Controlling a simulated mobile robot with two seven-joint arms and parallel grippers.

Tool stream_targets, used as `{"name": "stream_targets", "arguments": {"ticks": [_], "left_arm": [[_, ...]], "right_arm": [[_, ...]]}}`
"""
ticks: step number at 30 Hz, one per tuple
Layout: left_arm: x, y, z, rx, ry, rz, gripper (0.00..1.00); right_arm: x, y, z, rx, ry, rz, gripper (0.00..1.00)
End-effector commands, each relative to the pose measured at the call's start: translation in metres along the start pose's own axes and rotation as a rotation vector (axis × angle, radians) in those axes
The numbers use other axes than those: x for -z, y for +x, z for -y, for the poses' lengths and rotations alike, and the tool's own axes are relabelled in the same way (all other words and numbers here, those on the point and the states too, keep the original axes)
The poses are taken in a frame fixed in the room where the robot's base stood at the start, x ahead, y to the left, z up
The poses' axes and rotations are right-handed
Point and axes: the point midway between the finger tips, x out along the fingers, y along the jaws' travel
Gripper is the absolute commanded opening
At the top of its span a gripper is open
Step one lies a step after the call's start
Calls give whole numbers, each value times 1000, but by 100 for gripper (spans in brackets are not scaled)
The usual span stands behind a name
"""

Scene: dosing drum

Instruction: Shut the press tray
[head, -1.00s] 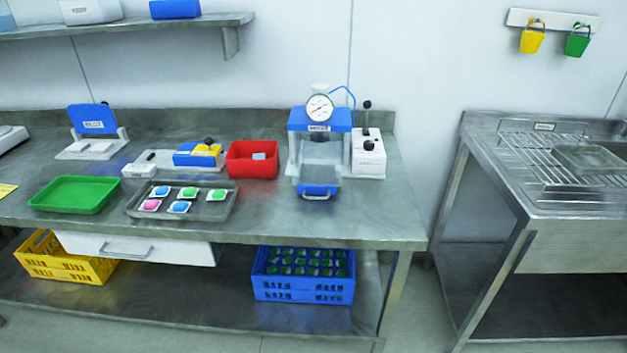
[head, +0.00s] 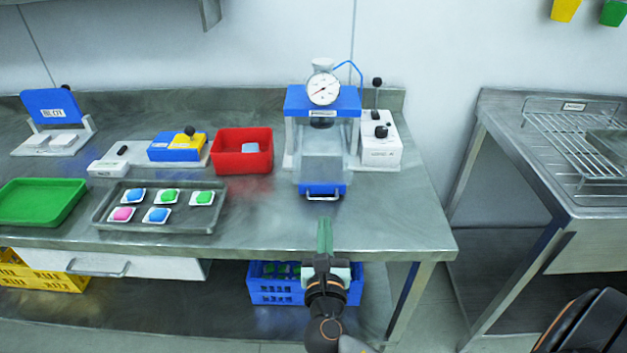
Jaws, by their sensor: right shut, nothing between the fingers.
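The press (head: 323,100) stands on the steel bench, with a blue head, a round dial gauge and a clear front. Its press tray (head: 322,189) has a blue front with a pale bar handle and sticks out from the press base towards the bench's front edge. My right gripper (head: 324,222) is shut and empty, with its green fingers pointing at the tray. Its tips appear just below the handle in the picture, with a small gap between. My left gripper is not in view.
A white box with black knobs (head: 381,145) stands right of the press, a red bin (head: 242,151) left of it. A grey tray (head: 101,218) with several coloured pieces lies further left. The bench right of the press tray is clear.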

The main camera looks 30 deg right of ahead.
Motion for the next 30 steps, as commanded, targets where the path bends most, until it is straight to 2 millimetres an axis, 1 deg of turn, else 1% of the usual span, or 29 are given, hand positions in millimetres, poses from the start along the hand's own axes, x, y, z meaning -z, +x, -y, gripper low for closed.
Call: {"name": "stream_targets", "arguments": {"ticks": [5, 12, 18, 21, 24, 30], "left_arm": [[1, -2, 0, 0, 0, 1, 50], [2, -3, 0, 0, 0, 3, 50], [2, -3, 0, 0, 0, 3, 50], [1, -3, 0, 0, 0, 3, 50], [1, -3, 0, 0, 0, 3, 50], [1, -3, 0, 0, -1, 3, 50]], "right_arm": [[-2, 28, 0, 1, -1, 3, 0], [-1, 80, 0, 1, 1, 1, 0], [0, 115, 0, -1, 3, -2, 0], [1, 126, 0, -1, 2, -2, 0], [1, 132, 0, -2, 2, -3, 0], [1, 135, 0, -2, 3, -3, 0]]}}
